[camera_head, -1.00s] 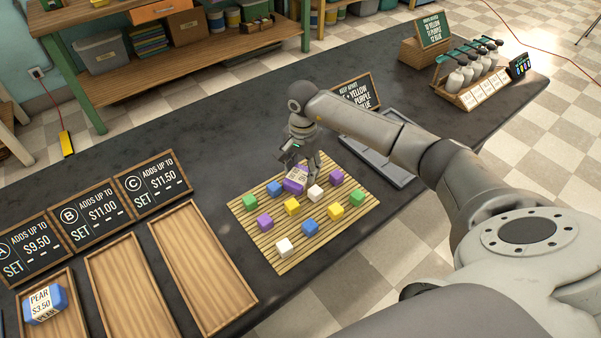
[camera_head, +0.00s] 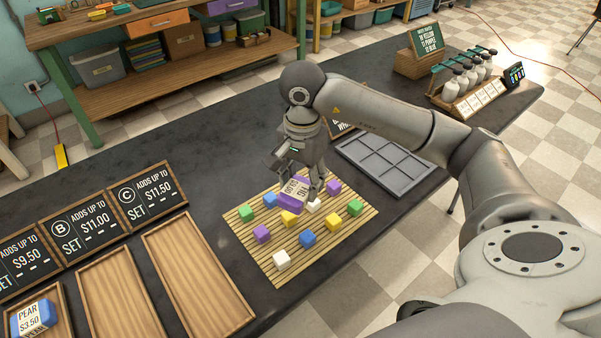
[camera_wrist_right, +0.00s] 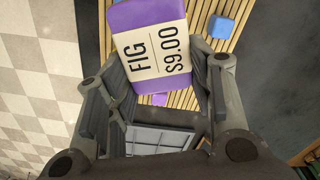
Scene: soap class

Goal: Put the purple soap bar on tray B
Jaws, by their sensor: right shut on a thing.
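The purple soap bar (camera_head: 291,203) has a cream label, which reads FIG $9.00 in the right wrist view (camera_wrist_right: 149,47). My right gripper (camera_head: 299,182) is shut on it and holds it over the slatted mat, seemingly a little above the small cubes. Its fingers hide part of the bar in the head view. Tray B (camera_head: 121,296) is the empty wooden tray below the B sign (camera_head: 80,223), at the lower left of the head view. My left gripper is not in view.
The slatted mat (camera_head: 243,235) bears several small coloured cubes. Tray A (camera_head: 58,331) holds a blue PEAR bar (camera_head: 33,317); tray C (camera_head: 200,280) is empty. A grey compartment tray (camera_head: 385,165) and pump bottles (camera_head: 470,75) stand to the right. The counter between mat and trays is clear.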

